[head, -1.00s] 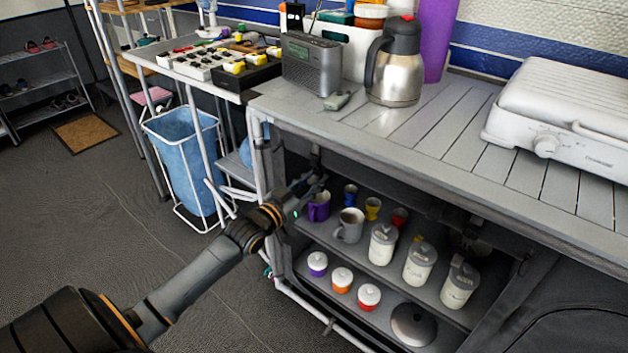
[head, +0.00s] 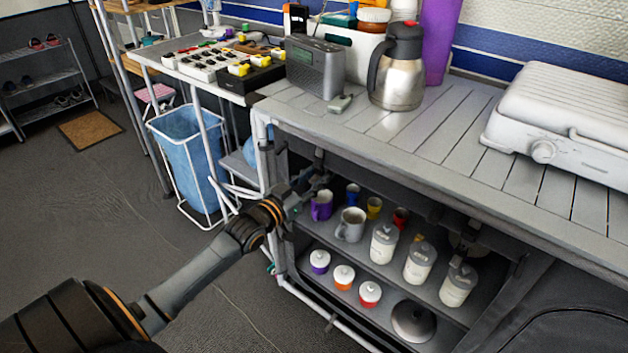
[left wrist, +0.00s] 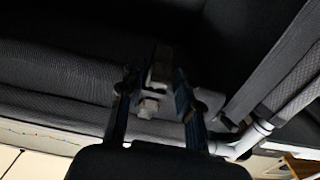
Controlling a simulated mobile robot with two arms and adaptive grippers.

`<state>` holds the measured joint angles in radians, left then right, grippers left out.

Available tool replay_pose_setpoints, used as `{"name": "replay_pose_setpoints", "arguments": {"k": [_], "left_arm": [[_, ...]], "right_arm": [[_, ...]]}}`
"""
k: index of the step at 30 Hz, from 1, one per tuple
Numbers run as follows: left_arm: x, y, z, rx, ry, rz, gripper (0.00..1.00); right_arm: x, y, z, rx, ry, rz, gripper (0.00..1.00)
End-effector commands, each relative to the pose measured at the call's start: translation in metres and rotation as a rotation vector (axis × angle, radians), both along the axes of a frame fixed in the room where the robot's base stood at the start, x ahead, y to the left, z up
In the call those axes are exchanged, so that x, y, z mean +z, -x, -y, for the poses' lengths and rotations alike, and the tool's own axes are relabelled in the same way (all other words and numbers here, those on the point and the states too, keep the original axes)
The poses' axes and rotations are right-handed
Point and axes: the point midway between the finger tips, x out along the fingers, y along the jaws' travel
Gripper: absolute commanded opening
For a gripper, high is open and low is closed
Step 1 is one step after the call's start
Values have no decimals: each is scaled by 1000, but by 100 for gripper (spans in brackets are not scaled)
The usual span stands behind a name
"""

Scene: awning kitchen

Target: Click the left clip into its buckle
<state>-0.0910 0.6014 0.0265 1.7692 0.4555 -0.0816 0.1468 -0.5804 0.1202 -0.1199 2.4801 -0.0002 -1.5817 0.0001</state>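My left gripper (head: 312,186) is at the upper left corner of the shelf opening, under the counter's front edge. In the left wrist view its two fingers (left wrist: 156,85) stand apart, on either side of a small grey piece (left wrist: 160,68) that looks like the left clip. Dark gaps seem to show beside that piece. A paler grey plate with a knob (left wrist: 149,106), perhaps the buckle, lies behind the fingers. Dimness hides whether clip and buckle touch. In the head view a dark strap end (head: 319,158) hangs just above the gripper. My right gripper is not in view.
Close to the gripper, the shelf holds a purple mug (head: 322,206), a grey mug (head: 351,226) and several white jars. A second hanging clip (head: 472,228) is farther right. The counter (head: 420,130) overhangs the opening. A blue bin (head: 190,160) stands left.

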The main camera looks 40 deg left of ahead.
Motion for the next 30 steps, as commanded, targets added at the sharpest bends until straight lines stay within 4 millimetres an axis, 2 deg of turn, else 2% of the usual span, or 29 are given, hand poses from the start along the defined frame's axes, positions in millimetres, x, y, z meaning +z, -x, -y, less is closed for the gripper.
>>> {"name": "replay_pose_setpoints", "arguments": {"k": [10,14,30], "left_arm": [[-3,2,0,0,1,-6,42],[-3,11,0,-1,0,-7,42],[-3,102,-8,0,-1,-7,42]], "right_arm": [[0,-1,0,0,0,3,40],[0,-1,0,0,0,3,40],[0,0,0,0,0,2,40]]}}
